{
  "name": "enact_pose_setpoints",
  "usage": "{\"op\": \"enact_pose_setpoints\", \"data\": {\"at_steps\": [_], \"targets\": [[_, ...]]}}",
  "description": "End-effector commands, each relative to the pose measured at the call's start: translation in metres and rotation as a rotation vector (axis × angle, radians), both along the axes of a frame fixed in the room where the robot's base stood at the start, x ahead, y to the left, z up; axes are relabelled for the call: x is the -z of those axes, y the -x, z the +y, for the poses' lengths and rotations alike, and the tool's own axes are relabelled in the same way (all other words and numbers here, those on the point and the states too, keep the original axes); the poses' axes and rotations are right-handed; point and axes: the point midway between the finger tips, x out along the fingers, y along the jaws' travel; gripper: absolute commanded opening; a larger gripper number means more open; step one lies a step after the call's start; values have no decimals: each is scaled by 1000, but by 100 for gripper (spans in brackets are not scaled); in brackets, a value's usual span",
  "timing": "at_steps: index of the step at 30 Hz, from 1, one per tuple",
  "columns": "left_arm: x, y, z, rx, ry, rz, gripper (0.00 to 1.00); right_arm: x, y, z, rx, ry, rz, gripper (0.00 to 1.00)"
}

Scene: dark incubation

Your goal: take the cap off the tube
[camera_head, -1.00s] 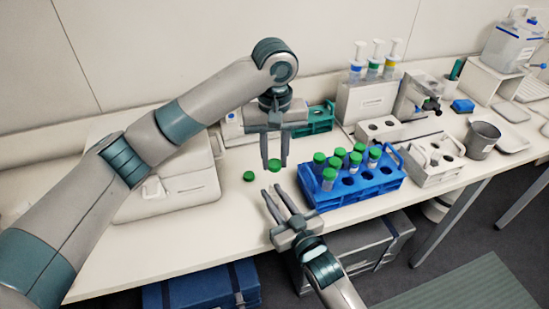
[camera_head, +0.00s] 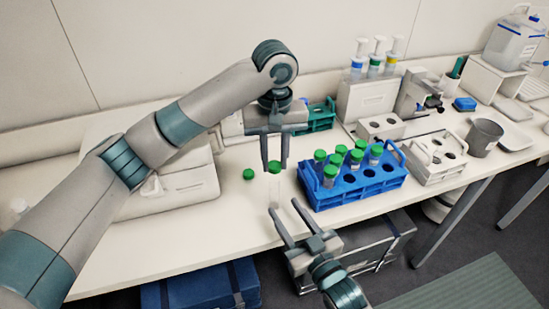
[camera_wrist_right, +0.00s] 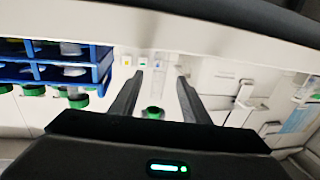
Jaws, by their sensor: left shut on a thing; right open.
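My left gripper (camera_head: 274,166) is shut on a green cap (camera_head: 274,167) above the bench. A faint clear shape, seemingly a tube body (camera_head: 274,189), shows beneath the cap; whether they are joined is hard to tell. My right gripper (camera_head: 282,205) is open and empty, below and slightly right of the held cap in the head view. In the right wrist view, a green cap (camera_wrist_right: 152,112) shows between its open fingers (camera_wrist_right: 158,75), beyond them.
Another green cap (camera_head: 248,174) lies on the bench left of the held one. A blue rack (camera_head: 362,191) with several green-capped tubes stands to the right. A white box (camera_head: 180,190) is at the left, and a teal rack (camera_head: 322,115) is behind.

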Motion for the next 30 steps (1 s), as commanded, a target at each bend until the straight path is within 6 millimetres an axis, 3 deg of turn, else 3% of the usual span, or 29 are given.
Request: {"op": "enact_pose_setpoints", "data": {"at_steps": [3,10,30], "targets": [[8,0,0,0,0,0,0,3,19,-10,0,1,2,42],[13,0,0,0,0,0,0,1,40,-21,1,0,1,42],[13,-2,4,-8,0,1,0,8,42,-24,4,7,13,42]]}}
